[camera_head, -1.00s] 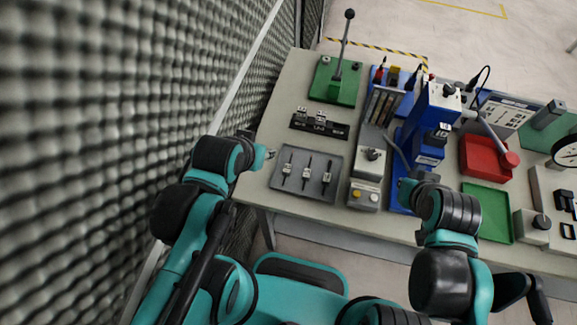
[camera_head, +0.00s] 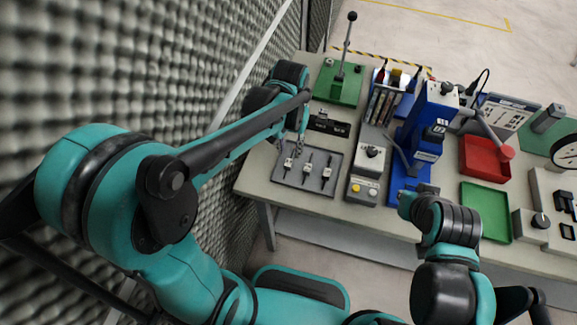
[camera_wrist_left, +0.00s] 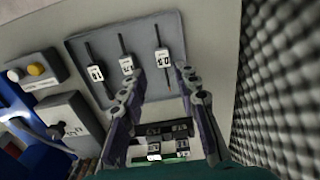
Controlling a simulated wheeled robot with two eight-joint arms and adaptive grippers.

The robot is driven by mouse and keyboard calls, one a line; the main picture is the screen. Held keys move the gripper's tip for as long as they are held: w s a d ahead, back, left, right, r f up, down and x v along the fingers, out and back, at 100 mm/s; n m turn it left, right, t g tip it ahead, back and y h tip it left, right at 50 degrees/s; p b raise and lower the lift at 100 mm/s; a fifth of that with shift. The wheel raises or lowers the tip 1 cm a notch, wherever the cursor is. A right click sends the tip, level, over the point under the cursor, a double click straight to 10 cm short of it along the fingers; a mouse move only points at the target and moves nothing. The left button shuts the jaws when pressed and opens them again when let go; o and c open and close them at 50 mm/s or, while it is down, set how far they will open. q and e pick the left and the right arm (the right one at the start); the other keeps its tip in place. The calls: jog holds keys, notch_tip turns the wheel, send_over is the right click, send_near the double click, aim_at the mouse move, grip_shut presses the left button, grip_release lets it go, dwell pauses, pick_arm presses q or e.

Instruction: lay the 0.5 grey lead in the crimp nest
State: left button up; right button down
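Three leads with white tags lie in the grey tray (camera_head: 277,174). The lead at the tray's left in the head view (camera_head: 288,163) is at the right in the left wrist view (camera_wrist_left: 164,57). Its tag seems to read 0.5, upside down. My left gripper (camera_head: 292,146) is open and empty above that lead; in the wrist view its two fingers (camera_wrist_left: 160,78) stand apart, with the lead's lower end between the tips. A black strip with small blocks (camera_head: 329,124) lies behind the tray; I cannot tell whether it holds the crimp nest. My right gripper (camera_head: 405,198) is near the blue press, its fingers unclear.
The blue press (camera_head: 431,120) and a grey button box (camera_head: 364,189) stand right of the tray. A green lever fixture (camera_head: 337,82) is at the back. Red (camera_head: 487,157) and green (camera_head: 486,211) trays lie further right. A foam wall (camera_head: 120,70) borders the left.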

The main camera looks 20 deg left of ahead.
aim_at(289, 162)
pick_arm(q)
jog(key=f+b, duration=0.1)
jog(key=f, duration=0.1)
jog(key=f+b, duration=0.1)
jog(key=f, duration=0.2)
jog(key=f+b, duration=0.1)
jog(key=f, duration=0.1)
jog(key=shift+w+a+f, duration=0.2)
jog(key=shift+w, duration=0.1)
jog(key=shift+r, duration=0.1)
jog(key=shift+c, duration=0.9)
grip_shut()
